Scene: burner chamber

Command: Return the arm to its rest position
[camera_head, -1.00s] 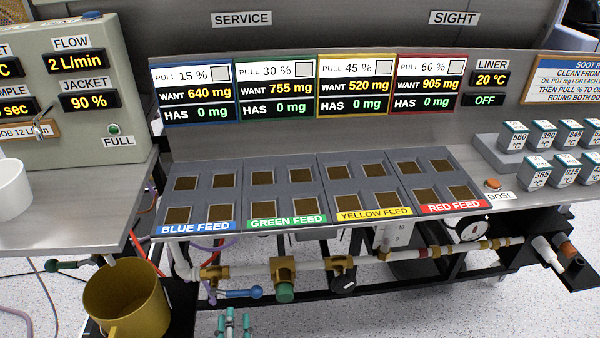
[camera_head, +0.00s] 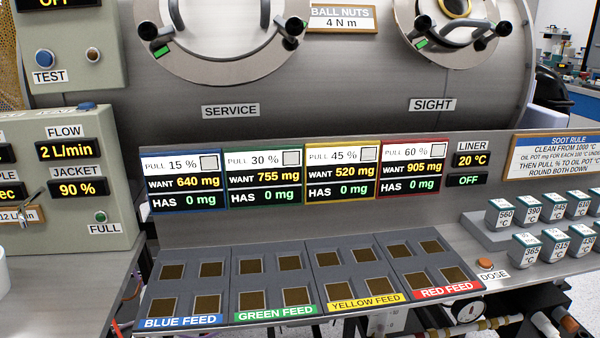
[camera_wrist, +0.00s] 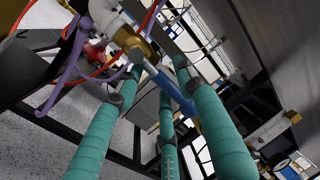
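My gripper (camera_wrist: 157,78) shows in the wrist view as several long teal fingers with dark joints. They stand spread apart, with nothing seen held between them. Behind the fingers is a blue valve handle (camera_wrist: 173,92) on a brass fitting (camera_wrist: 133,44). I cannot tell its distance from the fingertips, but no grip on it shows. My arm and gripper are outside the head view, so the arm's overall pose is hidden.
Pipes, a purple hose (camera_wrist: 73,75) and red cables crowd the wrist view, with black frame bars around them. In the head view are the feed tray (camera_head: 300,282), the feed displays (camera_head: 295,178), several labelled blocks (camera_head: 527,209) and the left control box (camera_head: 75,210).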

